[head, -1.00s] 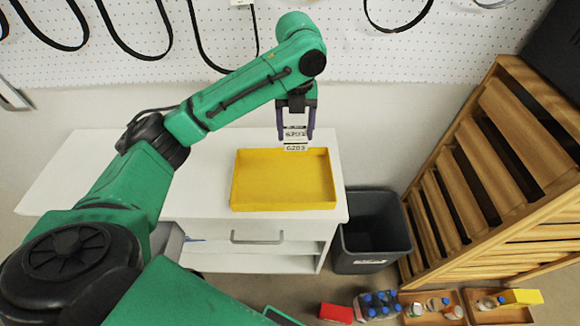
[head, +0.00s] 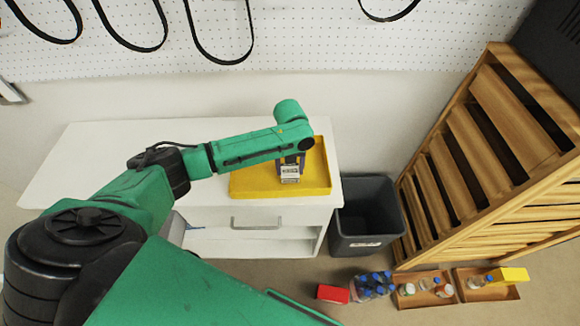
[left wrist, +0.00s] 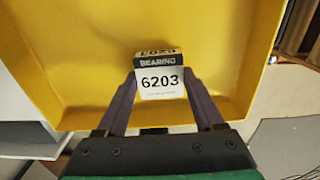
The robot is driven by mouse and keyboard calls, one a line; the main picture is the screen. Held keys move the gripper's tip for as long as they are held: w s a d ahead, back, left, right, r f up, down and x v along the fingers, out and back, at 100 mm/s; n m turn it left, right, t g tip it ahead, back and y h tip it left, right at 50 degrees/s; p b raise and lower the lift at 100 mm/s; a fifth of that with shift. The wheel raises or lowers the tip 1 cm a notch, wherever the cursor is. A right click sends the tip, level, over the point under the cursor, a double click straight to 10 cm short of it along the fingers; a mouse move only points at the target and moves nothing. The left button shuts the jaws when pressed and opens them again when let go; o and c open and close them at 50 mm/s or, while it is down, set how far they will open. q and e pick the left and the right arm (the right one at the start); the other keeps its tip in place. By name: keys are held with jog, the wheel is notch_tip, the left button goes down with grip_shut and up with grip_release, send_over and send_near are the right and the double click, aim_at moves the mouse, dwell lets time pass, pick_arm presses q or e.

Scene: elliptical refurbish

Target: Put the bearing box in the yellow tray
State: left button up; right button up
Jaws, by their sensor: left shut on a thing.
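The bearing box (left wrist: 160,82), white with "6203" and a dark "BEARING" band, is held between the two fingers of my left gripper (left wrist: 163,92). In the head view the box (head: 290,173) shows below my left wrist, over the middle of the yellow tray. My left gripper (head: 290,163) is shut on it. The yellow tray (head: 245,183) lies on the white cabinet top, and its yellow floor (left wrist: 90,50) surrounds the box in the left wrist view. I cannot tell whether the box touches the tray floor. My right gripper is not in view.
The white cabinet (head: 90,165) has free top space left of the tray. A dark bin (head: 367,215) stands right of it, then a wooden slatted crate (head: 480,150). Bottles (head: 373,285), a red box (head: 333,293) and small wooden trays (head: 425,298) are on the floor.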

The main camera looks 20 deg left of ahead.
aim_at(290, 171)
pick_arm(q)
jog(key=o, duration=1.5)
jog(key=shift+c, duration=0.2)
notch_tip(290, 171, up, 12)
jog(key=b, duration=0.1)
jog(key=shift+b, duration=0.3)
